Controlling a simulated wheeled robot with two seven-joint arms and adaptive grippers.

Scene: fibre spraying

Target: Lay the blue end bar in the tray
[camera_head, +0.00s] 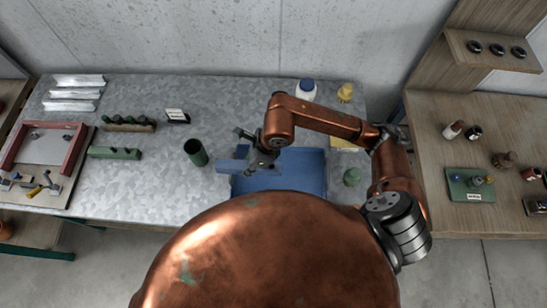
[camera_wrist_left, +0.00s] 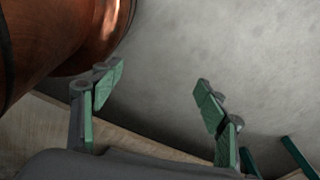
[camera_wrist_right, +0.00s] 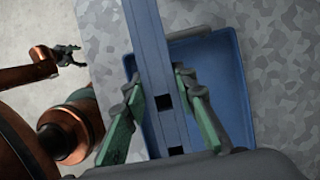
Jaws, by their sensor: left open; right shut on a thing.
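The blue end bar (camera_head: 231,166) is in my right gripper (camera_head: 256,164). In the right wrist view the bar (camera_wrist_right: 150,40) runs between the two green-padded fingers of that gripper (camera_wrist_right: 158,90), with dark square notches on its face. The blue tray (camera_head: 303,165) lies on the metal table under the right arm. The bar is over the tray, and one end reaches out past the tray's left side. The gap between them is hard to judge. My left gripper (camera_wrist_left: 160,92) is open and empty, away from the table. It also shows in the right wrist view (camera_wrist_right: 69,55).
A green cup (camera_head: 196,152) stands left of the tray. A green block (camera_head: 115,153) and a rack of dark knobs (camera_head: 128,124) are farther left. A white bottle (camera_head: 306,89) and yellow object (camera_head: 345,92) stand behind. A small green item (camera_head: 351,176) is right of the tray.

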